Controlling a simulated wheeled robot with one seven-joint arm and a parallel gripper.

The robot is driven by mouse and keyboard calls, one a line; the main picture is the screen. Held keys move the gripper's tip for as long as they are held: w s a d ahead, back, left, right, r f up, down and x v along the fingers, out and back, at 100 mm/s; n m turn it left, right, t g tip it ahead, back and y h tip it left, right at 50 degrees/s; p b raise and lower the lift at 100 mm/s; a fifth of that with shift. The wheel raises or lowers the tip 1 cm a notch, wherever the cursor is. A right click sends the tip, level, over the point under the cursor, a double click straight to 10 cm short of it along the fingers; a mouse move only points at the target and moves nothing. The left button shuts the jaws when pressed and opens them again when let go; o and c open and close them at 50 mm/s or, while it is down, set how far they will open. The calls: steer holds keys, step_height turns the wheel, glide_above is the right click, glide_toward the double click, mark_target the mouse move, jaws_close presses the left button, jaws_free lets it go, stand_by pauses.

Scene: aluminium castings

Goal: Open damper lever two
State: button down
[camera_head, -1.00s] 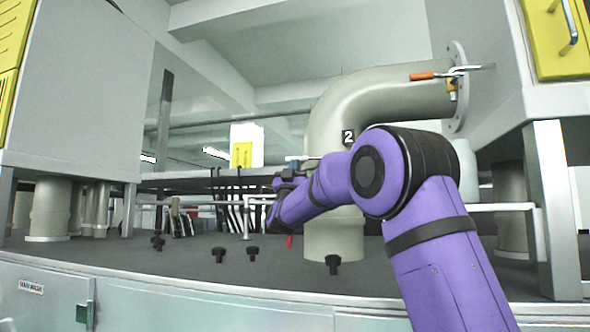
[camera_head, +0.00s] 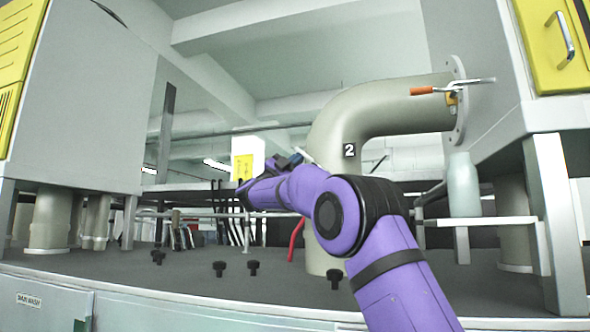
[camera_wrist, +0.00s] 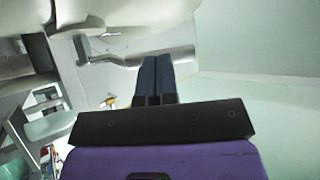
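Damper lever two (camera_head: 440,90) has an orange handle pointing left and a metal rod reaching right. It sits by the flange of the thick beige bent pipe (camera_head: 350,115), which bears a black "2" label (camera_head: 349,150). The lever looks roughly level. My arm's end is left of the pipe and lower than the lever, well apart from it; its fingertips cannot be made out in the head view. In the wrist view, my gripper (camera_wrist: 157,60) has two dark blue fingers side by side, shut with nothing seen between them. I cannot make out the lever there for certain.
A grey-green cylinder (camera_head: 463,185) stands right of the pipe. Several black knobs (camera_head: 253,267) stand on the dark worktop (camera_head: 130,268). Grey cabinets with yellow panels (camera_head: 555,45) flank both sides. A red curved piece (camera_head: 296,239) shows beside the pipe. The space above my arm looks clear.

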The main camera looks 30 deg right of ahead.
steer(key=r+m+g, duration=0.1)
steer(key=s+d+r+m+g+y, duration=0.1)
steer(key=s+d+r+m+y, duration=0.1)
steer(key=r, duration=0.1)
steer(key=shift+s+d+m+g, duration=0.1)
steer(key=shift+d+m+g, duration=0.05)
steer(key=shift+m+g, duration=0.2)
stand_by(0.3)
steer(key=s+v, duration=0.1)
steer(key=v, duration=0.9)
steer(key=shift+w+a+f, duration=0.2)
steer(key=shift+w+a, duration=0.15)
steer(key=shift+w, duration=0.2)
steer(key=shift+r, duration=0.1)
